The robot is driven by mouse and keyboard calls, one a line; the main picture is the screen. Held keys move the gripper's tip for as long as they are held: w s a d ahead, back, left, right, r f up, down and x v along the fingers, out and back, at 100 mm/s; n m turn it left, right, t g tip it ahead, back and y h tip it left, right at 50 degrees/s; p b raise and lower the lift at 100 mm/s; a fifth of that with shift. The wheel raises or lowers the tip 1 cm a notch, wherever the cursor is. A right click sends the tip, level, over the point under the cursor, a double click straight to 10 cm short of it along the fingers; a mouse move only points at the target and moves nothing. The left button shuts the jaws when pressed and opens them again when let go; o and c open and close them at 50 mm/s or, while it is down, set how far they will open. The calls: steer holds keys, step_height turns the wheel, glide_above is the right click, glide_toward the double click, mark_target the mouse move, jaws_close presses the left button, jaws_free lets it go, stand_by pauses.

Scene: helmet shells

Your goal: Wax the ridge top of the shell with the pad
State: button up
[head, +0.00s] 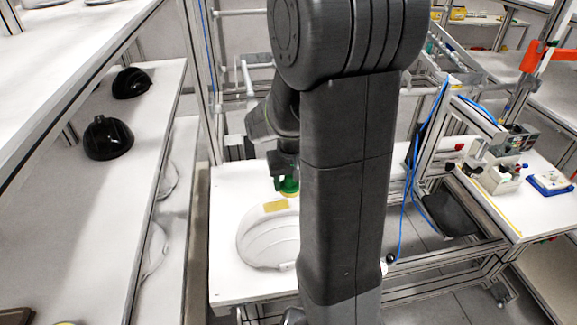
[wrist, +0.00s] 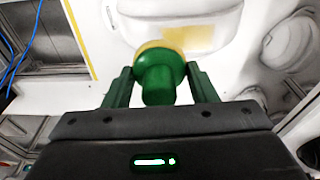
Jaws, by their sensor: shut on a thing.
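The white helmet shell (head: 262,243) lies on the white table, partly hidden by my arm in the head view. A yellow patch (head: 276,206) shows on its far side. My gripper (head: 286,176) is beyond that patch, shut on the green pad (head: 290,187). In the wrist view, the green fingers of my gripper (wrist: 157,82) clasp the pad's round handle (wrist: 158,88), and the pad has a yellowish rim. The shell (wrist: 205,18) with its yellow patch (wrist: 184,39) shows beyond the pad. I cannot tell whether the pad touches the shell.
The white table (head: 228,200) has bare room left of the shell. A shelf (head: 110,215) on the left carries black shells (head: 108,138). A bench (head: 530,210) with small devices stands at right, with blue cables (head: 405,200) hanging beside it. Metal frame posts surround the table.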

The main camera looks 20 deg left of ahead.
steer(key=shift+r+p, duration=0.7)
steer(key=shift+r, duration=0.95)
